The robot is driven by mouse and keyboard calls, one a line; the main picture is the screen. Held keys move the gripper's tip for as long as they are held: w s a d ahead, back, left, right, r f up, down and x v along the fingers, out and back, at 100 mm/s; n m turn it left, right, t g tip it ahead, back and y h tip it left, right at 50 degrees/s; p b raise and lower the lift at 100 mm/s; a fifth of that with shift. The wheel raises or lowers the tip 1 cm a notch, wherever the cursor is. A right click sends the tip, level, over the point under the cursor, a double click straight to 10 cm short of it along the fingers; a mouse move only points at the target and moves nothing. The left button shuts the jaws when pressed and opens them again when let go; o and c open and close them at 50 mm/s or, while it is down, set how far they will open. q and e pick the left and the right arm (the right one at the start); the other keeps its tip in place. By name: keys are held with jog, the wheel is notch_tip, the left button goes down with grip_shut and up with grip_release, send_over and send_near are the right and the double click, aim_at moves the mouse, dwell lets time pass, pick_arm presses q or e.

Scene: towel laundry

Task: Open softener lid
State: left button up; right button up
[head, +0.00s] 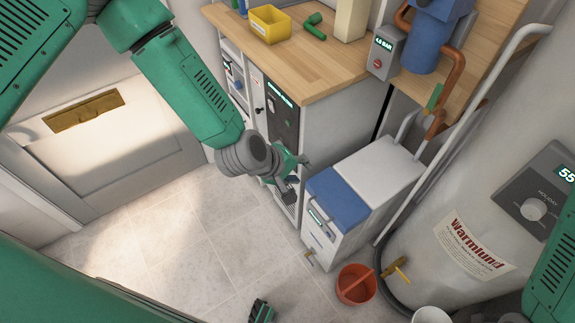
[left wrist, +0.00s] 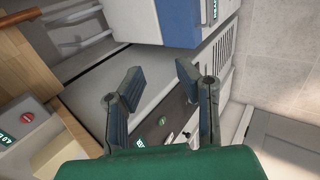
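The water softener is a white box (head: 385,170) with a blue lid (head: 338,197) on the front part of its top. The lid looks shut and lies flat. The lid also shows in the left wrist view (left wrist: 180,18) at the top, beyond my fingers. My left gripper (head: 299,176) is open and empty, to the left of the lid near the side of the wooden-topped counter. In the left wrist view its two fingers (left wrist: 158,76) stand apart with nothing between them, and they look clear of the lid.
The wooden counter (head: 295,65) holds a yellow bin (head: 270,24) and a green item (head: 315,26). A red bucket (head: 356,285) stands on the floor before the softener. The Warmlund tank (head: 470,215) and pipes crowd the right. Tiled floor (head: 200,245) lies open at left.

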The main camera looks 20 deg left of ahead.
pick_arm(q)
jog(key=v, duration=0.8)
